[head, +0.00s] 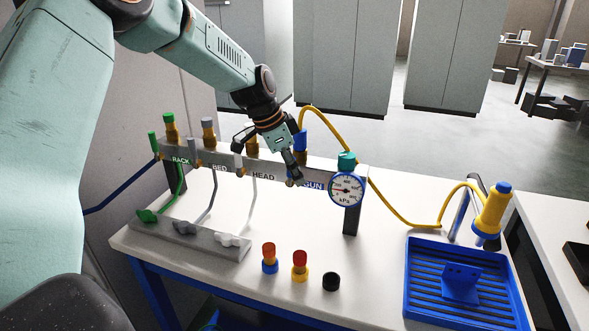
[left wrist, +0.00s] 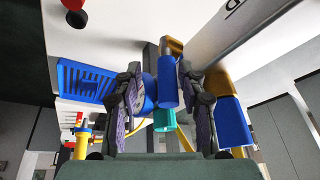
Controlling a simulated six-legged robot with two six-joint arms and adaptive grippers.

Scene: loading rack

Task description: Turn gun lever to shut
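The rack panel (head: 228,163) stands on the white bench and carries valves marked RACK, BED, HEAD and GUN. My left gripper (head: 299,172) is at the GUN valve, beside the GUN label (head: 314,186). In the left wrist view the blue gun lever handle (left wrist: 167,85), on a brass elbow (left wrist: 172,46), lies between the fingers of my left gripper (left wrist: 160,92). The fingers are apart, with the handle nearer the right one; contact is not clear. In the head view the gripper mostly hides the lever. The blue hose fitting (head: 300,141) rises behind it. My right gripper is out of view.
A pressure gauge (head: 346,190) with a teal top sits right of the valve. A yellow hose (head: 397,212) runs to the yellow gun (head: 493,210). A blue tray (head: 418,290) is at front right. Small capped parts (head: 300,267) stand at the front edge.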

